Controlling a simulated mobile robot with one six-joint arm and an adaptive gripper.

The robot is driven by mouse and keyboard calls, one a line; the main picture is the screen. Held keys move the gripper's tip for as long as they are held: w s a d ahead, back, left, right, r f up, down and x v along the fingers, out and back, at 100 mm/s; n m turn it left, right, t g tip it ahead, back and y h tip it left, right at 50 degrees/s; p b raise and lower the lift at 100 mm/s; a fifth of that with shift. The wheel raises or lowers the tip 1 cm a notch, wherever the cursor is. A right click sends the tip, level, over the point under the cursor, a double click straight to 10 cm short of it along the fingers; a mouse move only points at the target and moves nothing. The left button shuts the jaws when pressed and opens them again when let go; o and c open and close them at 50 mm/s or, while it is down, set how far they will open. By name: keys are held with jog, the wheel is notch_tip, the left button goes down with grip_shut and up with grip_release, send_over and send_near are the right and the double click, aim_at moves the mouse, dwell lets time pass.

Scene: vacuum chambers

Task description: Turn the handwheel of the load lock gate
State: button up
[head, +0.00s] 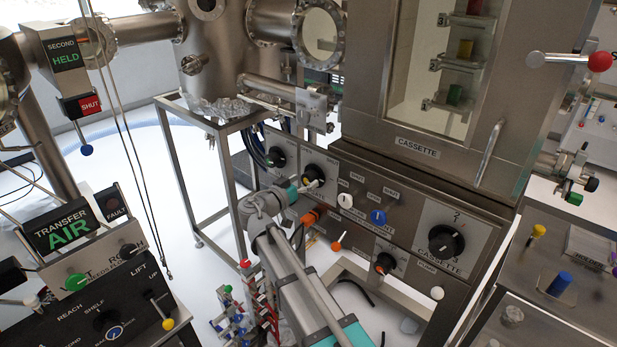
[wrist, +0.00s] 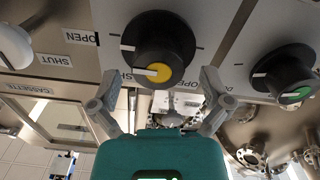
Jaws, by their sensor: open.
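A black round knob with a yellow centre and a white pointer shows large in the wrist view (wrist: 158,50), on a panel plate with OPEN on one side and a partly hidden label on the other. It also shows in the head view (head: 317,172). No label naming the load lock gate is readable, so I cannot tell that this is its handwheel. My gripper (wrist: 160,88) is open, its fingers apart below the knob in the wrist view, with nothing between them. In the head view my gripper (head: 306,187) is close to the panel, small and partly hidden by my arm.
A black knob with a green centre (wrist: 290,80) sits to the right, a white knob (wrist: 12,46) to the left. A control console (head: 95,260) stands at left.

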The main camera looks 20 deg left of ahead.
jog(key=shift+x, duration=1.25)
jog(key=shift+s+r, duration=0.1)
jog(key=c, duration=1.2)
jog(key=shift+o, duration=0.4)
jog(key=shift+a, duration=0.15)
jog(key=shift+c, duration=0.2)
